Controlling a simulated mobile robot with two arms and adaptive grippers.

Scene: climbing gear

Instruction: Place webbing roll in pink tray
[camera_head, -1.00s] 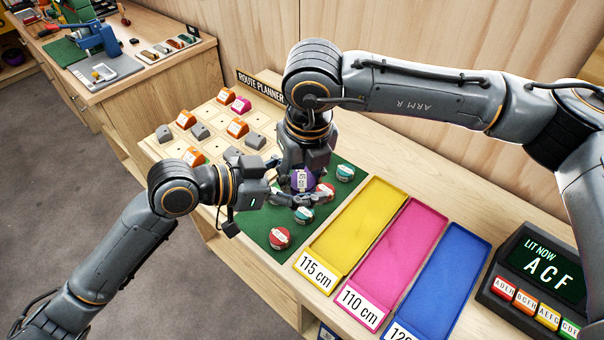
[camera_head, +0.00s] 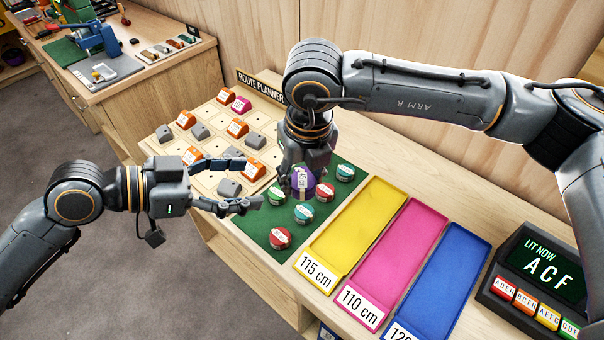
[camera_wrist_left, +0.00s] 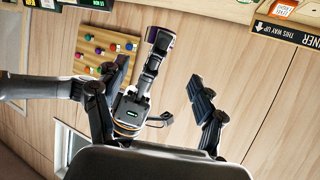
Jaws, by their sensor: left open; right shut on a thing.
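A purple webbing roll (camera_head: 303,189) with a white label is above the green mat, held by my right gripper (camera_head: 301,172), which is shut on it and points down. My left gripper (camera_head: 248,184) is open and empty, to the left of the roll and apart from it. In the left wrist view, the left fingers (camera_wrist_left: 208,115) spread wide, and the purple roll (camera_wrist_left: 161,39) shows at the tip of my right gripper. The pink tray (camera_head: 393,262), labelled 110 cm, is empty, to the right of the mat.
Several red and teal rolls (camera_head: 280,237) stand on the green mat (camera_head: 262,222). An empty yellow tray (camera_head: 357,232) lies between mat and pink tray; an empty blue tray (camera_head: 440,285) is to its right. A board (camera_head: 215,145) with orange and grey blocks is behind left.

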